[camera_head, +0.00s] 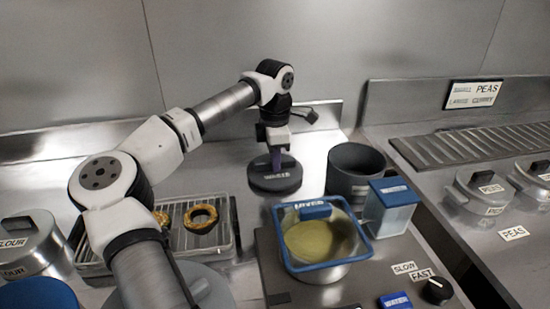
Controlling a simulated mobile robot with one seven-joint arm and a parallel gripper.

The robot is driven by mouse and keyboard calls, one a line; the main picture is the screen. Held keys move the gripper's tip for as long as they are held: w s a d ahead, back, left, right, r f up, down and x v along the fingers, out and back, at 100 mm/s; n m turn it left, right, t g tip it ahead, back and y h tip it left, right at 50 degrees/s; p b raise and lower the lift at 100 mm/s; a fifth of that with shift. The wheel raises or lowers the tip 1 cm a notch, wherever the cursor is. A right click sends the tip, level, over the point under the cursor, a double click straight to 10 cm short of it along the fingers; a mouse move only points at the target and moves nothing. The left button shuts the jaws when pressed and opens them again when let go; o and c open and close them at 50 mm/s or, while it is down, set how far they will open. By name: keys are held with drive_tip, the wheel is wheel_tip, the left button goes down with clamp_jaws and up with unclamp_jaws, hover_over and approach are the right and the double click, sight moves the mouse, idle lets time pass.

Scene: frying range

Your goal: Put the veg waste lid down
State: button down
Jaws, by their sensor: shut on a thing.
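The veg waste lid (275,184) is a dark grey disc with a white label that appears to read "WASTE". It is level, at the steel counter left of an open dark grey round bin (355,182) with a pale label. My gripper (277,160) points down over the lid's middle and is shut on its top. The grip itself is small and partly hidden. I cannot tell whether the lid's underside touches the counter or hangs just above it.
A mixer bowl (318,272) with a blue rim and yellow batter stands in front of the lid. A blue-lidded clear box (391,212) is beside the bin. A wire rack (180,245) with golden rings lies left. Bare counter (222,160) shows left of the lid.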

drive_tip(key=shift+f, duration=0.2)
drive_tip(key=c, duration=1.4)
unclamp_jaws()
drive_tip(key=shift+r, duration=0.2)
wheel_tip(320, 180, up, 12)
